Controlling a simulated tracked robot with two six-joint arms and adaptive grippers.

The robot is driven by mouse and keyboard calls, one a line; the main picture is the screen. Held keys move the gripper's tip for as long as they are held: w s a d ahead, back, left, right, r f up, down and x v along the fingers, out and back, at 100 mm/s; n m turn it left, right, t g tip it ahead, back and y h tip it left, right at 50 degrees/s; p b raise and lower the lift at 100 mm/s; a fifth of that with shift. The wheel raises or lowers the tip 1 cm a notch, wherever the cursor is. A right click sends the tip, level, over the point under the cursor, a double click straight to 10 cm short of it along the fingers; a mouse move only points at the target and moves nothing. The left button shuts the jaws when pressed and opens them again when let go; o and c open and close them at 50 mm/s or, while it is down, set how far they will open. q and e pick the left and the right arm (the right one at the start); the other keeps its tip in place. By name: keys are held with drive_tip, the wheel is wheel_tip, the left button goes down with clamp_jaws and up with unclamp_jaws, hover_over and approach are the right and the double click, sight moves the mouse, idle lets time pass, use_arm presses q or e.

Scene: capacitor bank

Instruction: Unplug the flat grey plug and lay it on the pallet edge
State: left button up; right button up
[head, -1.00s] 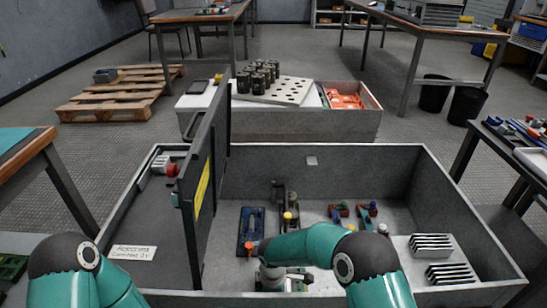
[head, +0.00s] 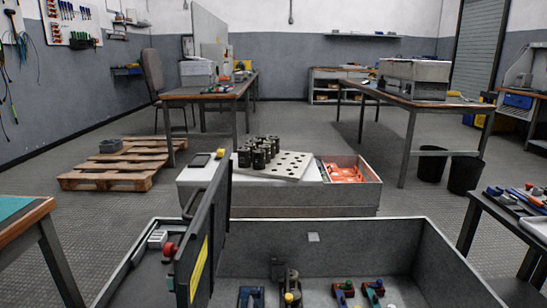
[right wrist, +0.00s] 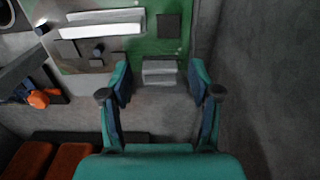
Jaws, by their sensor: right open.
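My right gripper (right wrist: 160,78) is open in the right wrist view. Its two teal fingers stand either side of a flat, stepped grey block (right wrist: 159,72), apparently the grey plug. The block sits at the edge of a green board (right wrist: 130,42); a gap shows between it and each finger. I cannot tell how deep the fingers reach around it. The wooden pallet (head: 112,182) lies on the floor at the left in the head view, with a small grey box on its far part. My left gripper is not in view.
A grey-walled bin (head: 330,237) with a dark upright panel (head: 200,235) is in front. Behind it is a low grey box with black cylinders (head: 258,152) and an orange-filled tray. In the right wrist view, an orange-tipped part (right wrist: 40,98) lies left of the gripper. Floor shows around the pallet.

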clamp_jaws()
idle(0.4)
drive_tip(key=shift+r, duration=0.1)
drive_tip(key=shift+r+p, duration=2.15)
drive_tip(key=shift+r, duration=0.8)
